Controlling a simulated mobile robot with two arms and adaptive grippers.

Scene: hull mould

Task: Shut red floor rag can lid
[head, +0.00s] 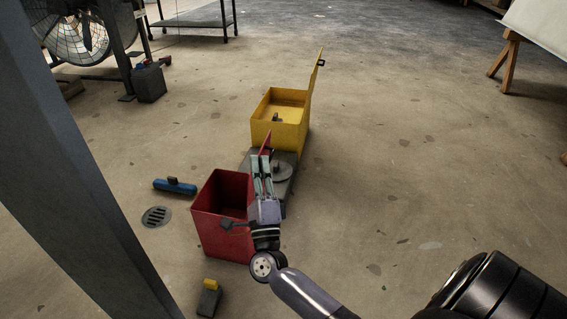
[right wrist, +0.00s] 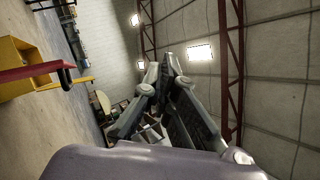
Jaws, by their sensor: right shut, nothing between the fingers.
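The red floor can (head: 222,238) stands on the concrete floor, its top open and its inside showing. Its red lid (head: 266,142) stands up at the can's right side, mostly hidden behind my right gripper. In the right wrist view a red edge with a dark tab, which looks like the lid (right wrist: 32,73), shows at the left. My right gripper (head: 262,160) is shut and empty, pointing up beside the lid; I cannot tell whether it touches. Its fingers also show in the right wrist view (right wrist: 166,65). My left gripper is not in view.
A yellow can (head: 278,135) with its lid raised stands behind the red one. A grey slab with a disc (head: 282,172) lies between them. A blue cylinder (head: 175,187) and a floor drain (head: 156,216) are at left. The floor at right is mostly clear.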

